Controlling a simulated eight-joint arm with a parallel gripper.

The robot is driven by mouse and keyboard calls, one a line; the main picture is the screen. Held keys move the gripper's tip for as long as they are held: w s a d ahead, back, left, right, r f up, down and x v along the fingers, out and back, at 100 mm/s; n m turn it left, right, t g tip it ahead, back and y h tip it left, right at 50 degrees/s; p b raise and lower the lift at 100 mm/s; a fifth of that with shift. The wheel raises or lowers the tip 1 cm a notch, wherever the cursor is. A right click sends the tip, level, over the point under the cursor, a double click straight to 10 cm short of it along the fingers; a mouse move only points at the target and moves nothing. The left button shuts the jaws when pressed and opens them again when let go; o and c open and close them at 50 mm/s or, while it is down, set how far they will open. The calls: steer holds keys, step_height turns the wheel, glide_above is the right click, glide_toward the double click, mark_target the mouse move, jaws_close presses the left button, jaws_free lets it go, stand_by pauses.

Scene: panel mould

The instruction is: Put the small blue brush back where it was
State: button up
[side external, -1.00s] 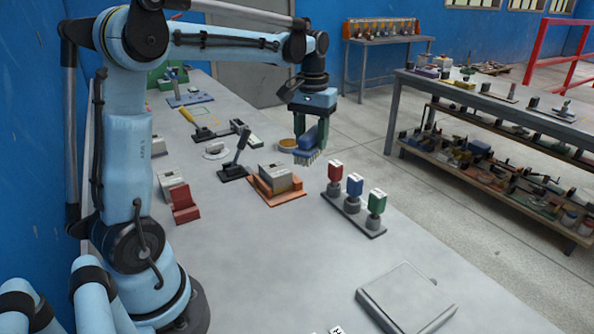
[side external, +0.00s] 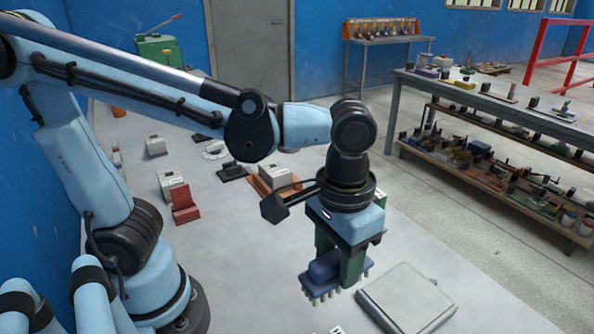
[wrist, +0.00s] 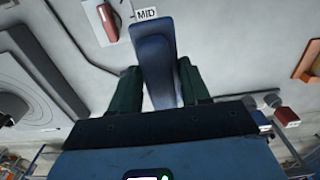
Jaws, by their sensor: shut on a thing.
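The blue brush (side external: 322,270), with pale bristles pointing down, is held in my gripper (side external: 338,268). The green fingers are shut on it, one on each side. The brush hangs above the grey table, just left of a flat grey slab. In the wrist view the blue brush (wrist: 154,58) runs up between the two green fingers, and its upper end lies close to a white label reading MID (wrist: 147,14). The gap between brush and table is hard to judge.
The flat grey slab (side external: 410,303) lies to the right of the brush. In the wrist view a reddish-brown handled item (wrist: 107,22) lies left of the label. A red block (side external: 184,206) stands further left on the table. My arm hides part of the table.

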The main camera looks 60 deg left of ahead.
steer(key=w+a+f, duration=0.4)
steer(key=w+a, duration=0.1)
steer(key=w+a+f, duration=0.2)
steer(key=a+f, duration=0.1)
steer(key=shift+w+a, duration=0.15)
steer(key=shift+a, duration=0.05)
steer(key=shift+f, duration=2.05)
steer(key=shift+f, duration=0.15)
steer(key=o, duration=0.9)
steer(key=shift+o, duration=0.2)
step_height(320, 180, up, 12)
steer(key=s+a+t, duration=0.3)
steer(key=a+t, duration=0.3)
steer(key=t, duration=0.1)
steer(key=shift+f, duration=0.25)
